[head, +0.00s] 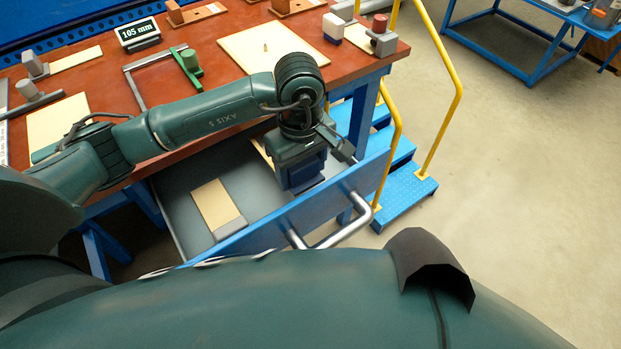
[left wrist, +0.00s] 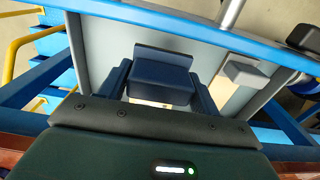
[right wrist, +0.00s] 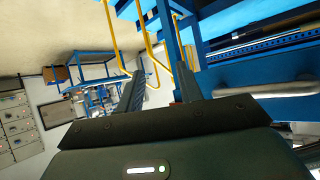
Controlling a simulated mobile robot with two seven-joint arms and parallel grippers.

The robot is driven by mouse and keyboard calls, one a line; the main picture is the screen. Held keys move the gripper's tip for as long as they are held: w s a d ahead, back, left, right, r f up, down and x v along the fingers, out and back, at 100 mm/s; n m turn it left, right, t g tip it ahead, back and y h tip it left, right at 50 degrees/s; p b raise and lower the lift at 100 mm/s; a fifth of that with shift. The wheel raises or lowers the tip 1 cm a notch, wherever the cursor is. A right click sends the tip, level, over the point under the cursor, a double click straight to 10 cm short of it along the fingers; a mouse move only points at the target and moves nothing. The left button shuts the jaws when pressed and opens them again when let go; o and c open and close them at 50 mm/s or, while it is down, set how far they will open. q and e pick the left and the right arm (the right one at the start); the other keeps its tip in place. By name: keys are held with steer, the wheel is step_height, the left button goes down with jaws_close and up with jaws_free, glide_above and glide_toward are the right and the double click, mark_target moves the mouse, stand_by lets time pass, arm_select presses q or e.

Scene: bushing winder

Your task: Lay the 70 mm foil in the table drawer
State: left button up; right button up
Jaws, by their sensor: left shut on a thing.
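The table drawer (head: 178,190) is pulled open below the red-brown table top. My left gripper (head: 303,184) reaches down into it, near its front panel. In the left wrist view this gripper (left wrist: 160,92) is shut on a dark blue block (left wrist: 162,70). A sliver of pale sheet (left wrist: 150,103) shows below the block; the rest is hidden. A pale foil with a grey end block (head: 215,203) lies in the drawer, left of the gripper. Another pale strip (head: 264,152) shows behind the gripper, partly hidden. No size label is readable on the foils. My right gripper (right wrist: 160,92) is open and empty.
The drawer's silver handle (head: 340,230) juts forward. Blue steps with yellow rails (head: 405,190) stand to the right.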

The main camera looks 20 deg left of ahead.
arm_select(q)
steer(key=shift+w+d, duration=0.7)
steer(key=shift+w, duration=0.1)
steer(key=shift+f+b, duration=0.5)
steer(key=shift+f, duration=0.3)
steer(key=shift+f+b, duration=0.35)
steer(key=shift+f, duration=0.45)
step_height(320, 180, down, 4)
steer(key=shift+r+b, duration=0.1)
steer(key=shift+b, duration=1)
arm_select(e)
steer(key=shift+w+a+f, duration=0.3)
steer(key=shift+a+f, duration=0.2)
steer(key=shift+f, duration=0.2)
steer(key=shift+d, duration=0.1)
arm_select(q)
steer(key=shift+f, duration=0.3)
steer(key=o, duration=1)
steer(key=shift+r, duration=0.15)
arm_select(e)
steer(key=shift+f, duration=0.1)
